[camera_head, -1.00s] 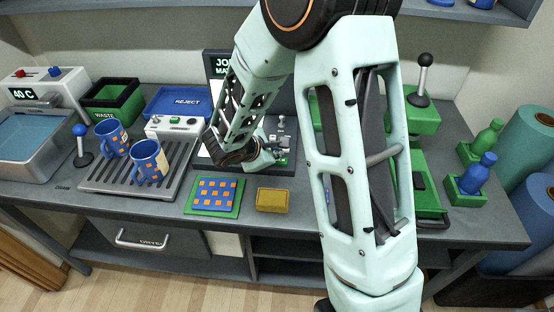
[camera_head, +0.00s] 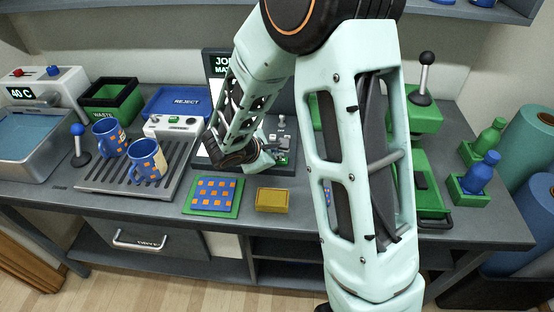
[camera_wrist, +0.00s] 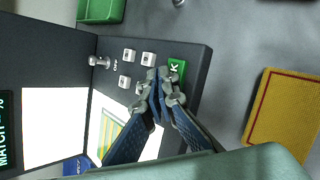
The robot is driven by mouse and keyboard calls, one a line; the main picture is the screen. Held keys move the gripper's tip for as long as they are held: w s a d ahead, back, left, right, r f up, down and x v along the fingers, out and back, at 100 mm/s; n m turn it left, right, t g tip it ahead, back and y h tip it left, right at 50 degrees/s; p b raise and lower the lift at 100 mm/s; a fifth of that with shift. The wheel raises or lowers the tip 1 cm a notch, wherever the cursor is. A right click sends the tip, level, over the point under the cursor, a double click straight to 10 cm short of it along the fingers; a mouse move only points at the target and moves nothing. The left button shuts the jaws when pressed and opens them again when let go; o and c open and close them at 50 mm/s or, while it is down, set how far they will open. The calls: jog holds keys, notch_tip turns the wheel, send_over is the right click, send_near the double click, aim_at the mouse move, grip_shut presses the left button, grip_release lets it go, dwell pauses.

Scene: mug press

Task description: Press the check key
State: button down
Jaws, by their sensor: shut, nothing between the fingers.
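I cannot tell whether the tips touch the key. In the head view the green key (camera_head: 283,160) shows beside my wrist, and my arm hides much of the station.
Several white keys (camera_wrist: 129,56) and a toggle switch marked OFF (camera_wrist: 98,62) sit on the same panel. A yellow block (camera_head: 273,200) and a patterned blue and orange square on a green base (camera_head: 213,208) lie in front. Two blue mugs (camera_head: 147,162) stand at left.

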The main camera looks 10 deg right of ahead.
jog(key=shift+f+b, duration=0.4)
jog(key=shift+b, duration=0.1)
dwell(0.3)
dwell(0.4)
jog(key=shift+r+p, duration=0.5)
jog(key=shift+r, duration=0.4)
jog(key=shift+r+p, duration=1.7)
jog(key=shift+r, duration=0.9)
